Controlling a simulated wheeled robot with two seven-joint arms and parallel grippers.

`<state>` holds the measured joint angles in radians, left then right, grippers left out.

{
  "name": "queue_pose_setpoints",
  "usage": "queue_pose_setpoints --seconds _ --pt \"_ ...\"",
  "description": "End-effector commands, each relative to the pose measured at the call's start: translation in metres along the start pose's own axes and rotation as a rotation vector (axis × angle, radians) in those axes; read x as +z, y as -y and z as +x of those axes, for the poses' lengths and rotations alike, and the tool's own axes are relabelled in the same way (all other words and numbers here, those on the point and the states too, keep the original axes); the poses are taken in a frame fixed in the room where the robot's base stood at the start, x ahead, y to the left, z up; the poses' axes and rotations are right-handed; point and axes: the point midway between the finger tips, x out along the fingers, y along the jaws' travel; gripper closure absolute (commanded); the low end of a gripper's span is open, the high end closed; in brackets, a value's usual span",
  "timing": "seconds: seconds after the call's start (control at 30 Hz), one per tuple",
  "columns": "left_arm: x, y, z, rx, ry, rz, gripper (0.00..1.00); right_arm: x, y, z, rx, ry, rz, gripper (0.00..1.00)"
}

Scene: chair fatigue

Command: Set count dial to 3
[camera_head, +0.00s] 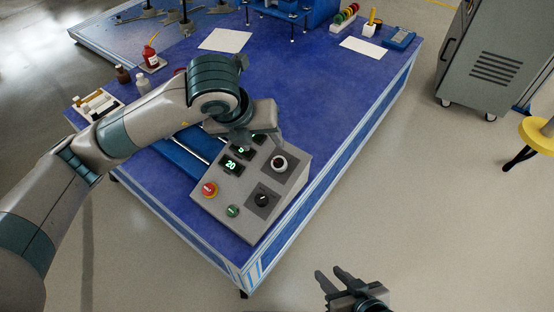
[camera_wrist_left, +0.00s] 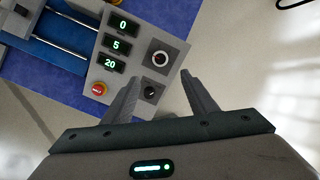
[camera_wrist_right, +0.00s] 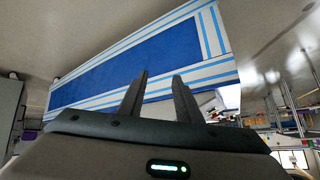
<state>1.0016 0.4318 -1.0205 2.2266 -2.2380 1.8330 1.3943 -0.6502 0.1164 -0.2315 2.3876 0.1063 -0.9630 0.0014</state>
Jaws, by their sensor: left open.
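A grey control box (camera_head: 224,198) sits at the near corner of the blue table. It has two dials: an upper one (camera_head: 279,163) with a pale ring, also in the left wrist view (camera_wrist_left: 160,58), and a lower black knob (camera_head: 263,200), also in the left wrist view (camera_wrist_left: 150,92). I cannot read which is the count dial. Lit displays (camera_wrist_left: 115,45) show 0, 5 and 20 from top to bottom. My left gripper (camera_head: 261,142) is open and empty above the box, partly covering the displays in the head view. My right gripper (camera_head: 331,274) is open and empty, off the table's near side.
A red stop button (camera_head: 209,189) and a green button (camera_head: 233,211) are on the box. A blue device with rails (camera_head: 196,146) lies beside it. Bottles, papers and a blue machine (camera_head: 300,8) stand farther back. The table's (camera_head: 340,100) right part is clear.

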Motion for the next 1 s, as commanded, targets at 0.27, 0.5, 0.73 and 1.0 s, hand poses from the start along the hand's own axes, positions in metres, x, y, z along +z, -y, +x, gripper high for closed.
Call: queue_pose_setpoints --seconds 0.27,0.5,0.73,1.0 --pt "-0.001 0.0 0.042 0.001 -0.003 -0.001 0.47 -0.011 0.004 0.003 -0.008 -0.064 -0.009 0.69" --pt "-0.001 -0.001 0.085 0.001 -0.003 0.0 0.47 -0.026 0.008 0.004 -0.014 -0.145 -0.02 0.69" --pt "-0.001 0.0 0.126 0.0 -0.002 0.001 0.47 -0.041 0.013 0.004 -0.021 -0.224 -0.029 0.69" --pt "-0.001 0.0 0.155 0.0 -0.001 0.001 0.47 -0.053 0.016 0.003 -0.026 -0.288 -0.036 0.69"
